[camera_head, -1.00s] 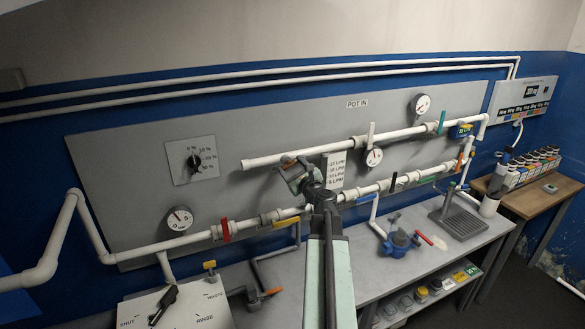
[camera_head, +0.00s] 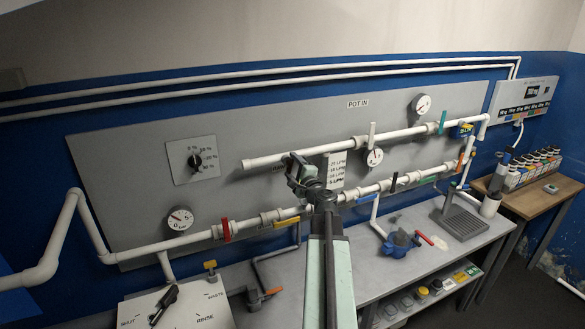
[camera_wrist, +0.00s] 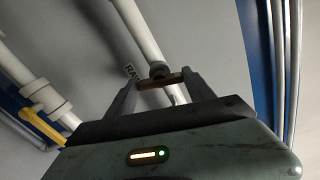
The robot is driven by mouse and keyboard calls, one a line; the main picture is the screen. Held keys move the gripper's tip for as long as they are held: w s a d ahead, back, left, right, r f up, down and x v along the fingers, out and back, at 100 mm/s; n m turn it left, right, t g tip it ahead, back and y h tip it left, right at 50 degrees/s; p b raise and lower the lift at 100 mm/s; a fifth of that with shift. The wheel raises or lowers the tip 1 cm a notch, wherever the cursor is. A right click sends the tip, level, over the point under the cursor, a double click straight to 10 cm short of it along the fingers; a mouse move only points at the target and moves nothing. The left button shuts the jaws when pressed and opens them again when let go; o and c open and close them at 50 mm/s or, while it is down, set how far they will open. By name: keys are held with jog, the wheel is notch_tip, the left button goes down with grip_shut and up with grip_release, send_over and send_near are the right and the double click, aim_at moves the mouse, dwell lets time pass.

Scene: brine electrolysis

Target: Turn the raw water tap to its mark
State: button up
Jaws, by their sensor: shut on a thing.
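The raw water tap shows in the wrist view as a thin brown handle (camera_wrist: 160,82) with a dark hub, below the end of a white pipe and beside a label partly reading "RAW" (camera_wrist: 130,72). My gripper (camera_wrist: 160,83) is shut on this handle, one finger at each end of it. In the head view my gripper (camera_head: 296,168) is up at the grey panel and hides the tap. The tap's mark cannot be made out. A plate with several LPM lines (camera_head: 336,170) is just right of my gripper.
White pipes (camera_head: 385,185) with coloured valve levers run across the panel around my gripper. A red lever (camera_head: 226,230) and a yellow lever (camera_head: 287,222) are to the lower left. A pressure gauge (camera_head: 179,218) is at left. The bench (camera_head: 345,262) lies below.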

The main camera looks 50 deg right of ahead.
jog(key=shift+n, duration=1.3)
jog(key=shift+a+f+n, duration=0.1)
jog(key=shift+n, duration=0.2)
jog(key=o, duration=1.4)
jog(key=shift+s, duration=0.1)
